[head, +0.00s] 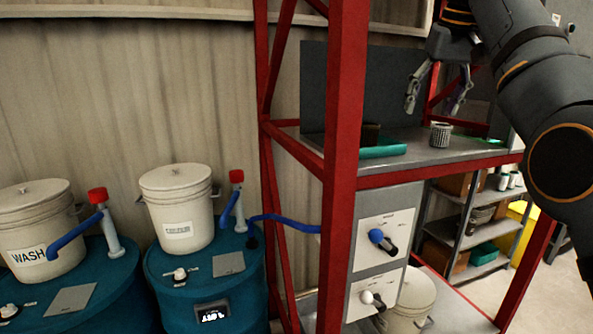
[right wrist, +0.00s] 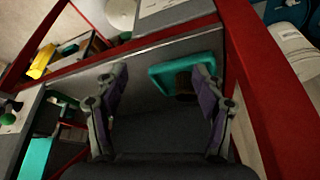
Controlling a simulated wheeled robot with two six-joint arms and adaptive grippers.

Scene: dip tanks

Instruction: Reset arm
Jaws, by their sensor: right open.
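My right gripper (head: 436,108) hangs above the grey bench top inside the red frame, with its two fingers spread apart. Nothing is between the fingers. It is above a grey ribbed cup (head: 440,136) standing on the bench, and apart from it. In the right wrist view the open fingers (right wrist: 161,72) show on either side of the picture. My right arm comes in from the upper right. My left gripper is in neither view.
A teal tray (head: 383,151) with a dark brown piece (head: 371,134) lies left of the cup. Red frame posts (head: 345,130) stand close by. Teal drums with white buckets (head: 178,207) stand at left. A shelf (head: 480,225) stands behind at right.

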